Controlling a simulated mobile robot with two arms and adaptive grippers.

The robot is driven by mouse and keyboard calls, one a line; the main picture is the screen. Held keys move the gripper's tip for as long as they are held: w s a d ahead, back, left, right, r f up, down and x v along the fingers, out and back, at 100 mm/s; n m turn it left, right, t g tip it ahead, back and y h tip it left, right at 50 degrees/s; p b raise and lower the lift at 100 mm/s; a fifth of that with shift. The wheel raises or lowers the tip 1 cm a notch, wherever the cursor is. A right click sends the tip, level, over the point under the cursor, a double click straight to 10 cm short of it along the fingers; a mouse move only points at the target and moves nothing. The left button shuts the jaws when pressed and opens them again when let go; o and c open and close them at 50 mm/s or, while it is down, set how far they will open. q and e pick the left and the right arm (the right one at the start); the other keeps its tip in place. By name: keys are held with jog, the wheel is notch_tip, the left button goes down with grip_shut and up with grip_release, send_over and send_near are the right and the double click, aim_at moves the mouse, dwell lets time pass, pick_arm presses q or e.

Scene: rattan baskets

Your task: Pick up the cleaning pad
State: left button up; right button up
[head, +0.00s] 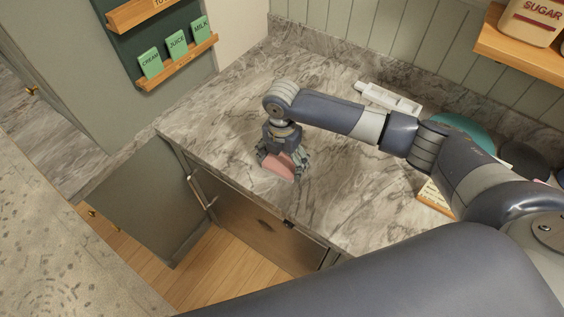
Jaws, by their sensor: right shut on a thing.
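The cleaning pad (278,166) is a small pink piece at the near-left part of the marble counter. My right gripper (284,165) points down over it and is shut on it, with the fingers on either side. The fingers hide part of the pad. I cannot tell whether the pad touches the counter or is just above it. My left gripper is not in view.
The marble counter (230,115) is clear left of my arm. A white bottle-like object (388,98), a teal round item (462,130) and a dark round item (523,160) lie behind my arm. A cabinet door (145,200) stands open below.

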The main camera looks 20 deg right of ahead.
aim_at(284, 165)
jog(key=shift+w+r+b, duration=0.1)
jog(key=shift+r+b, duration=0.35)
jog(key=shift+r, duration=0.2)
jog(key=shift+s+d+r+b, duration=0.15)
jog(key=shift+s+r+b, duration=0.45)
jog(key=shift+r, duration=0.35)
jog(key=s+d+b, duration=0.1)
jog(key=s, duration=0.3)
jog(key=s+d+r+b, duration=0.1)
jog(key=s, duration=0.4)
jog(key=s+d+b, duration=0.1)
jog(key=s, duration=0.3)
jog(key=shift+s+d+r, duration=0.15)
jog(key=shift+d+r, duration=0.05)
jog(key=shift+r, duration=0.05)
jog(key=shift+s+d+r+b, duration=0.15)
jog(key=shift+s+b, duration=0.2)
jog(key=shift+s, duration=0.25)
jog(key=shift+c, duration=0.8)
